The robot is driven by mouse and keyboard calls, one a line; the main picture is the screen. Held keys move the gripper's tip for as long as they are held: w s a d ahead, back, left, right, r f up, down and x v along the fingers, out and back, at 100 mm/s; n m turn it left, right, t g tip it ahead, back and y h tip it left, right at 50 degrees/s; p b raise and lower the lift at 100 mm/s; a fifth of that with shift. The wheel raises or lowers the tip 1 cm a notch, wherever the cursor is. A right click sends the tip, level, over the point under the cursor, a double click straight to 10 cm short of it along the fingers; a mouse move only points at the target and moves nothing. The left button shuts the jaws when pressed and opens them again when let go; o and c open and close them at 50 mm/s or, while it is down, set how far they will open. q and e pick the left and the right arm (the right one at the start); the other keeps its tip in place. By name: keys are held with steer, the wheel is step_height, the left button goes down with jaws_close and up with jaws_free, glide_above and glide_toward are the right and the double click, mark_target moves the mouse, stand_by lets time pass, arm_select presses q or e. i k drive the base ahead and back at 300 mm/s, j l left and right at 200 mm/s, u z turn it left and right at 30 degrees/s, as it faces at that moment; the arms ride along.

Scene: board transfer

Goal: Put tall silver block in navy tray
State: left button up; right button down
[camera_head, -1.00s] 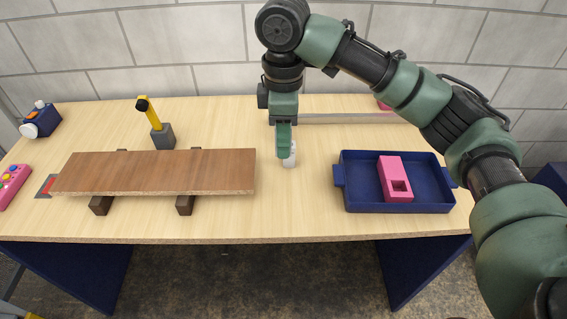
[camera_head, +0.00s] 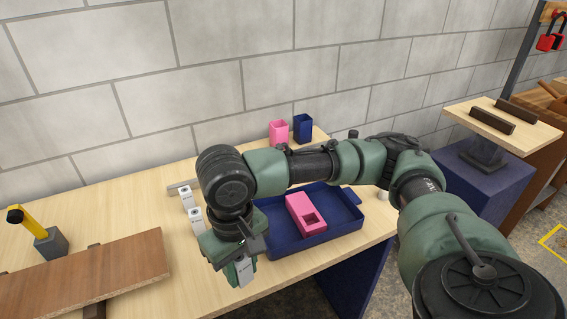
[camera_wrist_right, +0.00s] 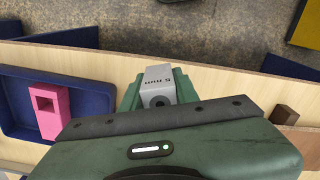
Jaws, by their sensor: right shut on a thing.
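My right gripper (camera_head: 240,272) is shut on a silver block (camera_head: 244,270), held left of the navy tray near the table's front. In the right wrist view the silver block (camera_wrist_right: 160,86) sticks out between the green fingers (camera_wrist_right: 158,95). The navy tray (camera_head: 345,213) lies on the table, partly behind my right arm; it also shows at the left of the wrist view (camera_wrist_right: 88,98). A pink block with a square hole (camera_head: 305,213) lies inside the tray. My left gripper is not in view.
Two other silver blocks (camera_head: 187,197) (camera_head: 196,219) stand left of my arm. A pink cup (camera_head: 279,131) and a navy cup (camera_head: 303,127) stand at the back. A brown board (camera_head: 85,268) and a yellow-handled tool (camera_head: 36,233) are at left. The tray has free floor around the pink block.

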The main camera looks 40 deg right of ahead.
mark_target(278, 228)
steer(key=i+j+z, duration=0.15)
steer(key=z, duration=0.25)
steer(key=i+j+z, duration=0.35)
steer(key=z, duration=0.45)
steer(key=k+l, duration=0.05)
steer(key=l, duration=0.05)
